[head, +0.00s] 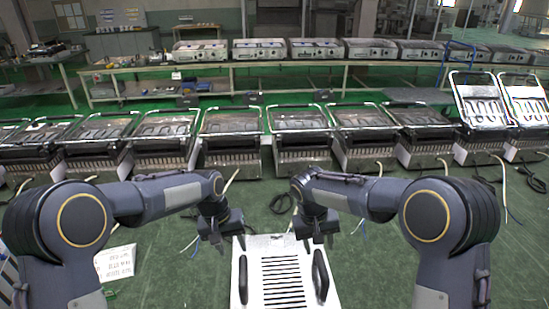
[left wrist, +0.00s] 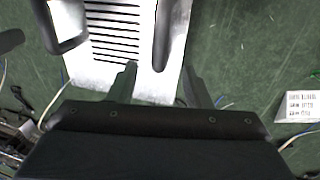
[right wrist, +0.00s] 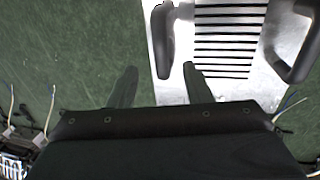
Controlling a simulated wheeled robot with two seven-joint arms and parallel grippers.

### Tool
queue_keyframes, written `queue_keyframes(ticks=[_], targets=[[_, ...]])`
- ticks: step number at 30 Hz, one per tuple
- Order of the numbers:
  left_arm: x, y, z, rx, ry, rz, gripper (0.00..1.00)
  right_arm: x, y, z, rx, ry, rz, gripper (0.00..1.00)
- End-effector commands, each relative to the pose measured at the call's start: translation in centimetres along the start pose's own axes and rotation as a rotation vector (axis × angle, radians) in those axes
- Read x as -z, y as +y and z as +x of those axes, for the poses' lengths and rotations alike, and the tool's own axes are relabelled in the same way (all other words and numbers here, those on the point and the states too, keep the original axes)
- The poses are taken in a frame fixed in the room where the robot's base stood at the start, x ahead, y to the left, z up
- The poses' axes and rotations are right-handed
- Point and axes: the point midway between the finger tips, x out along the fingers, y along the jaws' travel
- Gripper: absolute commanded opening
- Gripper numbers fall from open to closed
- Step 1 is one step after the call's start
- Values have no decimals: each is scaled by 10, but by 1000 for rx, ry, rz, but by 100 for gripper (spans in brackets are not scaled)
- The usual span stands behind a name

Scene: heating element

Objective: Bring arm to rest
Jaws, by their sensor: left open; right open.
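My left gripper (head: 209,240) hangs open and empty, fingers down, at the left of a white slotted panel (head: 254,248) with two dark handles. In the left wrist view its two fingers (left wrist: 161,82) are spread, one over the panel (left wrist: 105,80) and one past its edge. My right gripper (head: 318,238) hangs open and empty at the panel's right. In the right wrist view its fingers (right wrist: 159,82) are spread, one in front of the panel (right wrist: 225,88) and one over green floor. Both arms are bent symmetrically inward. Neither gripper holds a handle.
A row of grill-like appliances (head: 300,150) with heating elements spans the floor ahead, with cables hanging from several. Two at the right have raised lids (head: 483,105). A bench (head: 380,65) with more appliances stands behind. A printed white sheet (head: 115,262) lies left. Green floor is open around the panel.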

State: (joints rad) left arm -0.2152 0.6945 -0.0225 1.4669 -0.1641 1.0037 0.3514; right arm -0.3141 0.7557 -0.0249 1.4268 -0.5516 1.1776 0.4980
Motion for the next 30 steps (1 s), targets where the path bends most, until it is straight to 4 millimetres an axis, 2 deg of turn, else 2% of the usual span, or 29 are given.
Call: queue_keyframes(ticks=[4, 7, 12, 16, 20, 24, 27, 30], targets=[[-11, -12, -26, -20, 29, -7, 45, -14, 19, -18, 45, 15, 21, 45], [-33, -30, -59, -49, 69, -15, 45, -40, 44, -41, 112, 39, 47, 45], [-91, -62, -111, -102, 157, -25, 45, -106, 80, -76, 250, 107, 97, 45], [-142, -81, -134, -135, 228, -30, 45, -159, 96, -93, 343, 178, 137, 45], [-194, -94, -144, -161, 305, -34, 45, -211, 100, -100, 422, 262, 177, 45], [-242, -101, -139, -178, 380, -36, 45, -258, 93, -98, 487, 354, 216, 45], [-265, -102, -132, -184, 422, -36, 45, -280, 85, -94, 515, 409, 237, 45], [-279, -102, -125, -188, 449, -35, 45, -292, 79, -90, 533, 445, 250, 45]])
